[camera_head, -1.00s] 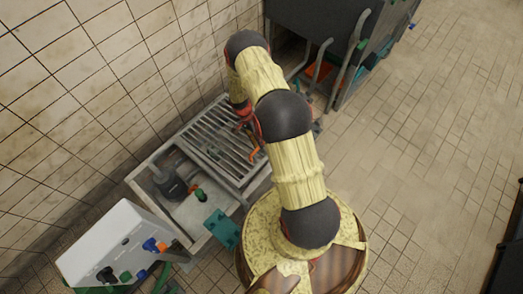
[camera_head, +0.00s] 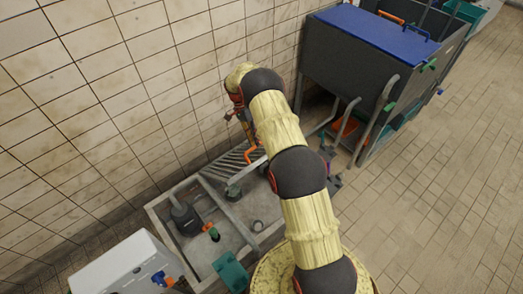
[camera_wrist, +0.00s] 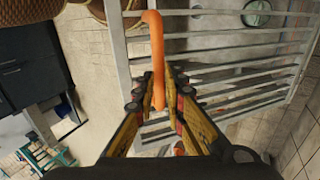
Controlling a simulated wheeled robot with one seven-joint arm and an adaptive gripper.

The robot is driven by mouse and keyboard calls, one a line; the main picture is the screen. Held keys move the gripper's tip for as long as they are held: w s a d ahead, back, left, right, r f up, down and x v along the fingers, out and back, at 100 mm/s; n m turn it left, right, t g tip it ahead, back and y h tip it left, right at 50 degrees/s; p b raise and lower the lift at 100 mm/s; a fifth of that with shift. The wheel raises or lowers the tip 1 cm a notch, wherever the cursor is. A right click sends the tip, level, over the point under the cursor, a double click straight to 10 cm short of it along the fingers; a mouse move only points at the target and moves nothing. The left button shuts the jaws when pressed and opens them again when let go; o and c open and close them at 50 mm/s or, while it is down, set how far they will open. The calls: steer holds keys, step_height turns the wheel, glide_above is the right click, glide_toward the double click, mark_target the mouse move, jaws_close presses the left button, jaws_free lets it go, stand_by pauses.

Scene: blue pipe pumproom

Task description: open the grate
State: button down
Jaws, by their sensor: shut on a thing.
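The grate (camera_head: 240,160) is a pale metal frame with slats, tilted up at the far end of the sunken basin (camera_head: 205,250). In the wrist view the grate (camera_wrist: 230,77) fills the upper right, and basin parts show through its slats. Its orange handle (camera_wrist: 156,40) stands between my fingers; the handle also shows in the head view (camera_head: 249,155). My gripper (camera_wrist: 159,82) is shut on this handle. In the head view my gripper (camera_head: 245,132) is small and partly hidden by my wrist.
The basin holds a dark pump (camera_head: 185,217) and a red-and-green valve (camera_head: 211,231). A teal block (camera_head: 231,271) is at its near edge. A white box (camera_head: 125,268) stands lower left. A dark tank with a blue lid (camera_head: 375,32) stands behind right. The tiled wall is close; floor at right is clear.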

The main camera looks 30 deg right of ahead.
steer(key=shift+w+a+f, duration=0.25)
steer(key=shift+w+f, duration=0.2)
steer(key=shift+w, duration=0.15)
steer(key=c, duration=2.2)
jaws_free()
steer(key=shift+o, duration=1.2)
steer(key=shift+w+f, duration=0.25)
steer(key=shift+o, duration=0.6)
steer(key=shift+r, duration=0.15)
steer(key=shift+r, duration=0.1)
steer(key=v, duration=1.2)
steer(key=shift+s+d, duration=0.1)
